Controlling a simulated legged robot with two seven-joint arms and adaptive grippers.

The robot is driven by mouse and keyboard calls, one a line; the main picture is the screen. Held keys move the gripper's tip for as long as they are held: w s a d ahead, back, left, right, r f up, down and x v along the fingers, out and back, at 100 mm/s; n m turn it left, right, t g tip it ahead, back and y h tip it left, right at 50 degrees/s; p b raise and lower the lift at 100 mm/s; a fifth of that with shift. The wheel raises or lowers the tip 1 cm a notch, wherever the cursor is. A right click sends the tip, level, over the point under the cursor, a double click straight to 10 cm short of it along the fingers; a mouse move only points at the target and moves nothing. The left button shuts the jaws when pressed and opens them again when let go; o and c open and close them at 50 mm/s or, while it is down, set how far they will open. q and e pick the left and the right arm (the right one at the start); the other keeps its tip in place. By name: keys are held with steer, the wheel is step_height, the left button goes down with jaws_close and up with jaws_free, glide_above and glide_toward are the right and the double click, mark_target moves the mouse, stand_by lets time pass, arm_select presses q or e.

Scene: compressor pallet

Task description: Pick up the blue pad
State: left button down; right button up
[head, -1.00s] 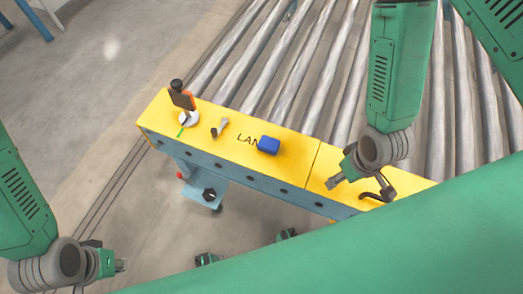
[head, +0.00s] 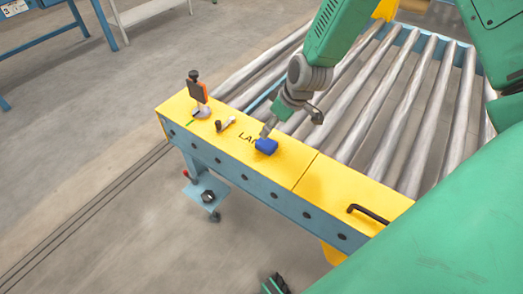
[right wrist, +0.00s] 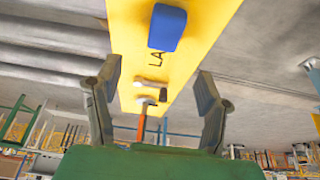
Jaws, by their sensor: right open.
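The blue pad (head: 266,146) lies on the yellow top of the long conveyor-side beam (head: 300,180), beside black lettering. My right gripper (head: 291,122) is open just behind and above the pad in the head view, one finger close to the pad's upper edge. I cannot tell whether that finger touches it. In the right wrist view the two fingers (right wrist: 160,75) are wide apart and empty. The blue pad (right wrist: 167,27) shows beyond the fingertips, near the top of that view. My left gripper is out of view.
Metal rollers (head: 390,90) lie behind. A small blue bracket (head: 205,193) juts out below.

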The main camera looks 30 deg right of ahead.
mark_target(263, 140)
steer(key=x, duration=0.3)
steer(key=b+x, duration=0.1)
steer(key=shift+d+f, duration=0.35)
steer(key=shift+w+a+f, duration=0.1)
steer(key=shift+a+f, duration=0.1)
steer(key=shift+a, duration=0.1)
steer(key=b+x, duration=0.1)
steer(key=x, duration=0.2)
steer(key=b+x, duration=0.1)
steer(key=shift+a+f+b, duration=0.25)
steer(key=shift+a+b, duration=0.05)
steer(key=shift+a, duration=0.1)
steer(key=shift+w+d+f, duration=0.1)
steer(key=shift+f, duration=0.1)
steer(key=shift+d, duration=0.15)
steer(key=shift+r, duration=0.1)
steer(key=c, duration=1)
steer(key=shift+a, duration=0.2)
steer(key=shift+c, duration=0.6)
step_height(263, 140, up, 10)
steer(key=p, duration=0.3)
steer(key=shift+p, duration=0.35)
